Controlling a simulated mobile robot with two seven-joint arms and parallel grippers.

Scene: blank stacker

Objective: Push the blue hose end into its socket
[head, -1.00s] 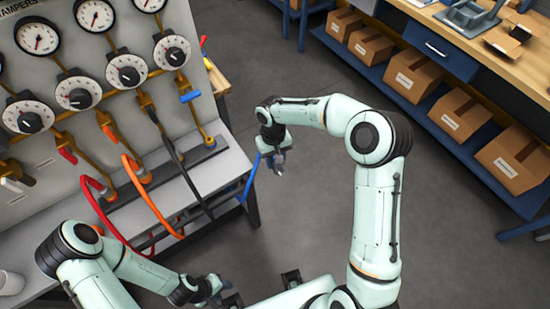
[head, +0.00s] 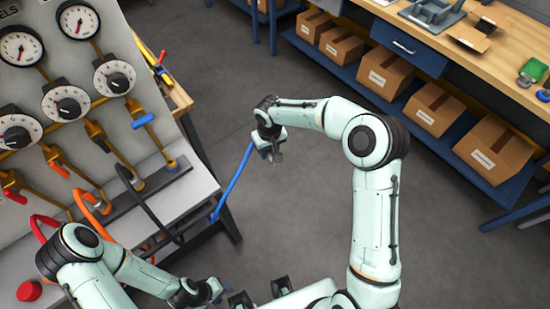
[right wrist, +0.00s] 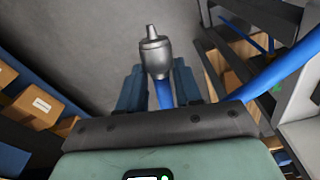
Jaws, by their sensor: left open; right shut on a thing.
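The blue hose (head: 233,180) runs from the lower bench edge up to my right gripper (head: 270,153), out over open floor to the right of the gauge panel. In the right wrist view, the hose end (right wrist: 155,52), a grey metal fitting with a narrow tip, stands out beyond the fingers. My right gripper (right wrist: 158,88) is shut on the blue hose just behind that fitting. A bare fitting (head: 171,164) below the blue valve lever (head: 143,120) looks like the socket, clearly apart from the hose end. My left gripper (head: 215,290) is open and low, near the picture's bottom.
Black (head: 150,215) and orange (head: 95,210) hoses loop out from the panel's base rail. A red round part (head: 29,291) lies on the bench. A shelf with cardboard boxes (head: 430,108) stands at the right. The grey floor (head: 300,215) between is clear.

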